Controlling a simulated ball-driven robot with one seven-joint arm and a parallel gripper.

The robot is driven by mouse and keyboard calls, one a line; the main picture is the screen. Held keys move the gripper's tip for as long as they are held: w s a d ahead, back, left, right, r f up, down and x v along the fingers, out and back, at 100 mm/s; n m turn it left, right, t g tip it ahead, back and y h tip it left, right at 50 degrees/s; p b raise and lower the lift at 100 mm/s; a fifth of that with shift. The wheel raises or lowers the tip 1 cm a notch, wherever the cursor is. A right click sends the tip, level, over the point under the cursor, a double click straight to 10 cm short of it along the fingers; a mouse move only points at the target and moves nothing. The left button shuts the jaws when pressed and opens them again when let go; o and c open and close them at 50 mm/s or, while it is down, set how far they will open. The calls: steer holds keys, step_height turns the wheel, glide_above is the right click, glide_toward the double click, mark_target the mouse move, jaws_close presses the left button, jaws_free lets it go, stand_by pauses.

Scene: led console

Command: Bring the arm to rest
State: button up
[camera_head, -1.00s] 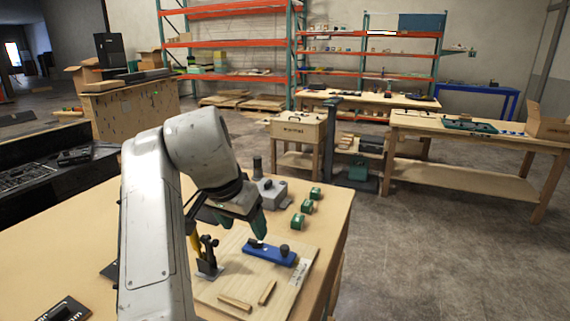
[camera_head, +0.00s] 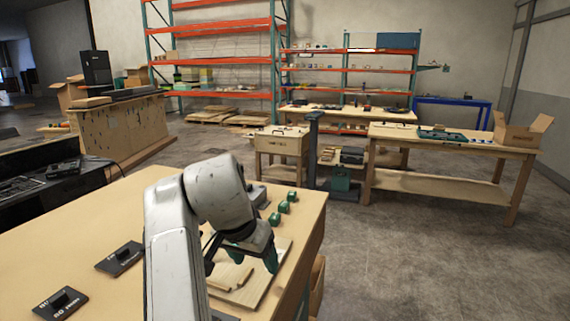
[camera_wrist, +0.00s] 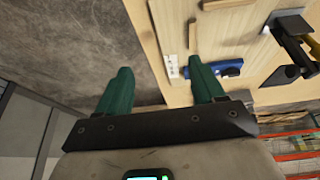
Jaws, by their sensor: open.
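My gripper (camera_wrist: 158,88) shows in the wrist view with its two green fingers spread apart and nothing between them. In the head view my gripper (camera_head: 256,262) hangs at the end of my bent arm, over the right edge of the workbench (camera_head: 120,205). In the wrist view, a blue block (camera_wrist: 226,69) lies on the wooden board (camera_wrist: 165,50) just beyond one finger, and I cannot tell whether they touch. In the head view my arm hides the blue block and part of the board (camera_head: 262,275).
Several green blocks (camera_head: 284,207) stand along the bench's right side. Two black plates (camera_head: 120,257) with knobs lie on its left part. A dark clamp (camera_wrist: 290,45) stands on the board. Open concrete floor (camera_head: 400,250) lies right of the bench; other tables stand behind.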

steer(key=s+d+f, duration=0.4)
steer(key=d+f, duration=0.4)
steer(key=d, duration=0.2)
steer(key=s+d+f+n+g+h, duration=0.1)
steer(key=s+d+f, duration=0.3)
steer(key=d+f, duration=0.45)
steer(key=s+d+f, duration=0.5)
steer(key=d+f, duration=0.2)
steer(key=d, duration=0.3)
steer(key=s+d+f+n+g, duration=0.1)
steer(key=s+d+f, duration=0.2)
steer(key=s, duration=0.4)
steer(key=s+d+f+n, duration=0.1)
steer(key=s+d+f, duration=0.2)
steer(key=s, duration=0.4)
steer(key=s+a+g+y, duration=0.1)
steer(key=s+y, duration=0.1)
steer(key=s, duration=1.2)
steer(key=shift+a+f+n+y, duration=0.15)
steer(key=shift+f+n+y, duration=0.25)
steer(key=shift+f, duration=0.05)
